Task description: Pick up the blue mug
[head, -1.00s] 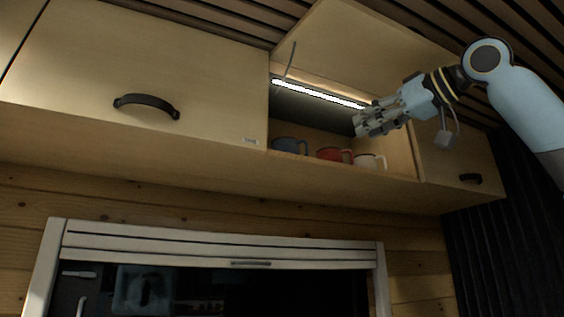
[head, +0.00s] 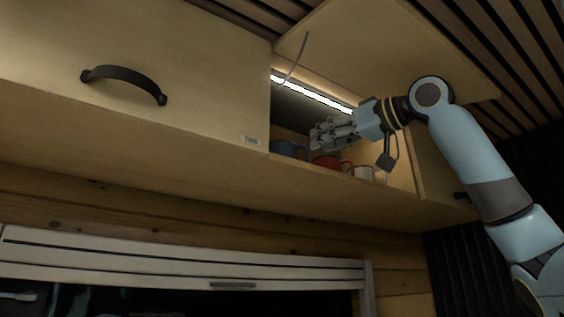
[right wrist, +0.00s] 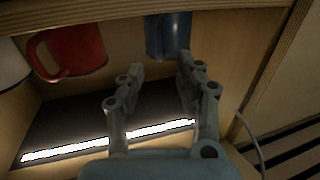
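The blue mug (head: 288,149) stands at the left end of the open overhead cupboard (head: 345,185) in the head view. In the right wrist view the blue mug (right wrist: 168,36) shows upside down beyond the fingertips, between them and the shelf edge. My right gripper (head: 318,137) reaches into the cupboard from the right, in front of and above the red mug. In the right wrist view the right gripper (right wrist: 158,66) has its fingers apart with nothing between them. The blue mug is a short way from the fingertips. My left gripper is not in view.
A red mug (head: 327,161) and a white mug (head: 363,172) stand right of the blue one. The cupboard's raised door (head: 390,45) and a light strip (head: 310,93) are above. A closed cupboard door (head: 150,60) is on the left.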

